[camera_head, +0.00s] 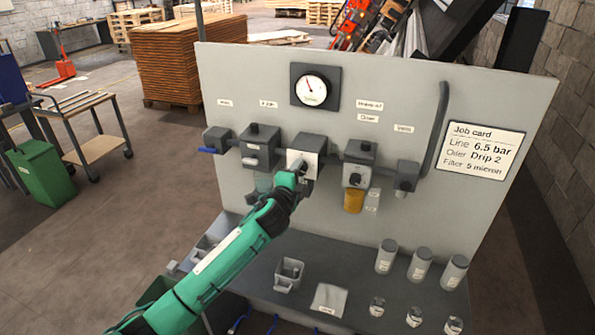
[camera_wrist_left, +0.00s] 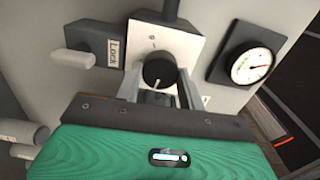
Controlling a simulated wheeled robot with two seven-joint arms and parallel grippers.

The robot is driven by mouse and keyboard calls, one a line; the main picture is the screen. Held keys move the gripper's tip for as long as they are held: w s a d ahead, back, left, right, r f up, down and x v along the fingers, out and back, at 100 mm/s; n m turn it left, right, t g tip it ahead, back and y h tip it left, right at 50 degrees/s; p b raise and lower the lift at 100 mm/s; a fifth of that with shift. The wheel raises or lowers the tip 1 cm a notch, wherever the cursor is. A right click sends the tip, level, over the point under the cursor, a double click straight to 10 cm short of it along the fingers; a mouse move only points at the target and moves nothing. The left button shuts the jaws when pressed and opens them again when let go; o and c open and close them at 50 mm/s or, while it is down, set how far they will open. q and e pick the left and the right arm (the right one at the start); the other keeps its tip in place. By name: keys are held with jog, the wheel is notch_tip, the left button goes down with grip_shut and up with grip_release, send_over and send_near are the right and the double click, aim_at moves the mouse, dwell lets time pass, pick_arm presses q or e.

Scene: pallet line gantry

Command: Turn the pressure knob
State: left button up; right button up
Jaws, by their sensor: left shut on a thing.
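The pressure knob (camera_wrist_left: 159,69) is a round black knob with a pale pointer mark, on the pale face of the middle unit (camera_head: 308,150) of the line. My left gripper (camera_wrist_left: 158,86) is shut on the knob, one finger on each side. In the head view my left gripper (camera_head: 297,172) reaches the middle unit and hides the knob. The round pressure gauge (camera_head: 313,89) sits above it, its needle pointing up and slightly left; it also shows in the left wrist view (camera_wrist_left: 249,65). My right gripper is not in view.
The job card (camera_head: 484,146) reads Line 6.5 bar, Oiler Drip 2, Filter 5 micron. Units flank the knob on the panel: one at left (camera_head: 261,147), one with a yellow bowl (camera_head: 353,200) at right. Several cylinders (camera_head: 420,264) and a small bin (camera_head: 288,275) stand on the shelf below.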

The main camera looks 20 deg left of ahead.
pick_arm(q)
jog(key=shift+m+p, duration=0.55)
jog(key=shift+m, duration=1.45)
jog(key=shift+f, duration=0.1)
jog(key=o, duration=1)
jog(key=s+b, duration=0.1)
jog(key=s, duration=0.3)
jog(key=s+b, duration=0.2)
jog(key=s, duration=0.3)
jog(key=s+b, duration=0.2)
jog(key=s, duration=0.2)
jog(key=shift+s+a, duration=0.25)
jog(key=shift+s, duration=0.15)
